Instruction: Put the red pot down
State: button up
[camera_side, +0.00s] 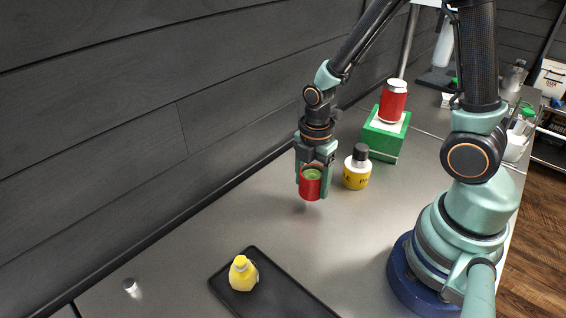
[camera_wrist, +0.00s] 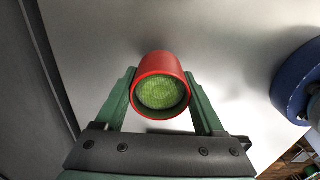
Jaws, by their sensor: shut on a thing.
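The red pot (camera_side: 310,187) is a small red cylinder with green inside its open end. My gripper (camera_side: 313,182) is shut on it, with one green finger on each side. The pot's far end is hidden there.
A yellow jar with a dark cap (camera_side: 357,168) stands close right of the pot. Behind it a red can (camera_side: 392,101) stands on a green box (camera_side: 383,136). A small white item (camera_side: 131,287) lies front left. The worktop between is clear.

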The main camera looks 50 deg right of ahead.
aim_at(311, 192)
jog(key=shift+f, duration=1.65)
jog(key=shift+f, duration=0.15)
jog(key=o, duration=1.5)
